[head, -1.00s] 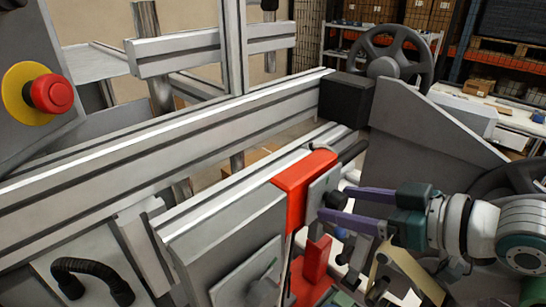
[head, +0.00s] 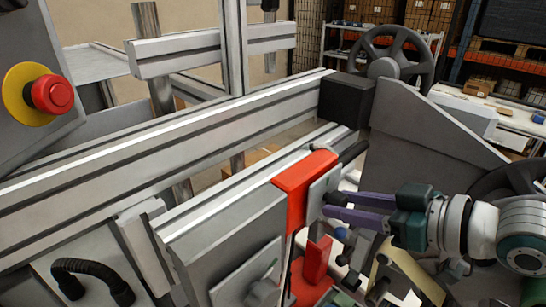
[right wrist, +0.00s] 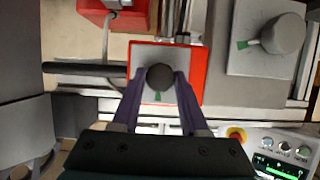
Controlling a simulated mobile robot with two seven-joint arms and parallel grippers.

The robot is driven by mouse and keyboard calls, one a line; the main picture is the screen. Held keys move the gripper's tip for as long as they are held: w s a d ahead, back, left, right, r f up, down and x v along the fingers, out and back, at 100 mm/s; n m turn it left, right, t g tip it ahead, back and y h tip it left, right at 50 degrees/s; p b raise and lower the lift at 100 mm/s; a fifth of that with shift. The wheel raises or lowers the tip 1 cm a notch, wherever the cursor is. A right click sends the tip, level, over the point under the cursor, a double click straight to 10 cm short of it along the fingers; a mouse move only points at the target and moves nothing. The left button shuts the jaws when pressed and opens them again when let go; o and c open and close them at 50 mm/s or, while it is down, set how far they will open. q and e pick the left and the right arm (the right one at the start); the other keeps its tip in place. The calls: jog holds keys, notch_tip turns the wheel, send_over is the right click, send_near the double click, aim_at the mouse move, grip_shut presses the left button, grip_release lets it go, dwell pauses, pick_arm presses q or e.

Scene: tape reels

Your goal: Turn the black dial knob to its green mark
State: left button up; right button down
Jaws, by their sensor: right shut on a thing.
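The black dial knob (right wrist: 160,77) is round and sits on a light grey plate (right wrist: 143,53) on a red block (head: 305,176). A small green mark (right wrist: 157,97) shows on the plate just below the knob in the right wrist view. I cannot make out a pointer on the knob. My right gripper (right wrist: 160,79) is shut on the knob, with a purple finger on each side of it. In the head view the right gripper (head: 340,205) reaches the plate from the right, and its fingertips largely hide the knob. My left gripper is not in view.
A larger grey dial (right wrist: 282,35) with its own green mark is at the upper right of the right wrist view. A black bar (right wrist: 85,69) lies left of the plate. A red emergency button (head: 52,93) and a dark handwheel (head: 395,55) stand farther off.

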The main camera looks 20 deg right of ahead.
jog(key=shift+a+r+n+h+p, duration=0.15)
jog(key=shift+n+h+p, duration=0.4)
jog(key=shift+p, duration=0.4)
jog(key=shift+s+n+t+h+p, duration=0.1)
jog(key=shift+n+t+h+p, duration=0.45)
jog(key=shift+n, duration=0.4)
jog(key=shift+a+f+n+t+h+b, duration=0.15)
jog(key=shift+n+t+h+b, duration=0.6)
jog(key=shift+n+b, duration=1.35)
jog(key=shift+f+n+t+h+b, duration=0.3)
jog(key=shift+n+t+b, duration=0.7)
jog(key=shift+n+b, duration=1.1)
jog(key=shift+a+f+n+t+h+b, duration=0.15)
jog(key=shift+n+t+h+b, duration=0.6)
jog(key=shift+n+b, duration=1.35)
jog(key=shift+d+n+y, duration=0.1)
jog(key=shift+n+y, duration=0.2)
jog(key=shift+y, duration=0.1)
